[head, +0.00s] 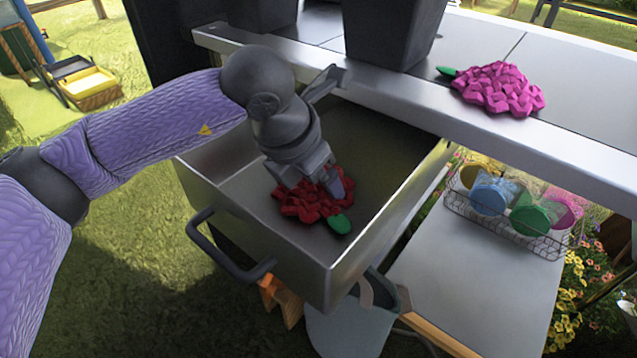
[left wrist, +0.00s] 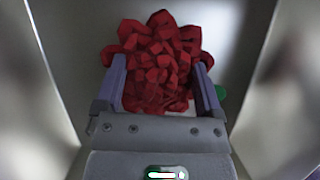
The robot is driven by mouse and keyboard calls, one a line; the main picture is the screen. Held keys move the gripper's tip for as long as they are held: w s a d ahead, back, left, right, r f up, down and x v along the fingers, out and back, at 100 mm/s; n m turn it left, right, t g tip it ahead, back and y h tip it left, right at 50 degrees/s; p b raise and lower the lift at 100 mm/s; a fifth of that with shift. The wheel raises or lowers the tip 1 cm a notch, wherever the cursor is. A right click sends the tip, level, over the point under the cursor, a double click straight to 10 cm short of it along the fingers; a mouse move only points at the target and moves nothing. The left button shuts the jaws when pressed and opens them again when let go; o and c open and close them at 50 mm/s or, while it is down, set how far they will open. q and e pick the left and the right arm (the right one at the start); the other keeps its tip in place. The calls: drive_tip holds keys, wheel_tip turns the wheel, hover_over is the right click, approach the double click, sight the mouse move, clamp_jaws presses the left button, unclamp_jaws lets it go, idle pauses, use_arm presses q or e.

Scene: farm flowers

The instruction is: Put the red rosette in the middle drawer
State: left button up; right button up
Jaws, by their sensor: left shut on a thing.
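The red rosette (head: 305,203), with a green leaf or stem tip, is inside the open metal drawer (head: 300,258). My left gripper (head: 325,181) reaches down into the drawer and is shut on the rosette. In the left wrist view, the rosette (left wrist: 158,62) sits between the two fingers of the gripper (left wrist: 160,88), with drawer walls on both sides. I cannot tell whether the rosette touches the drawer floor. My right gripper is not in view.
A magenta rosette (head: 497,88) lies on the metal counter (head: 480,45) above the drawer. Dark pots (head: 393,30) stand on the counter. A wire basket (head: 510,228) with coloured items is on a lower shelf at right. A grey bucket (head: 350,325) is below the drawer.

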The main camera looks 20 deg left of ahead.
use_arm(q)
drive_tip(key=shift+f, duration=0.1)
drive_tip(key=o, duration=1)
drive_tip(key=shift+c, duration=0.2)
drive_tip(key=shift+o, duration=0.4)
drive_tip(key=p+v, duration=0.7)
drive_tip(key=v, duration=0.5)
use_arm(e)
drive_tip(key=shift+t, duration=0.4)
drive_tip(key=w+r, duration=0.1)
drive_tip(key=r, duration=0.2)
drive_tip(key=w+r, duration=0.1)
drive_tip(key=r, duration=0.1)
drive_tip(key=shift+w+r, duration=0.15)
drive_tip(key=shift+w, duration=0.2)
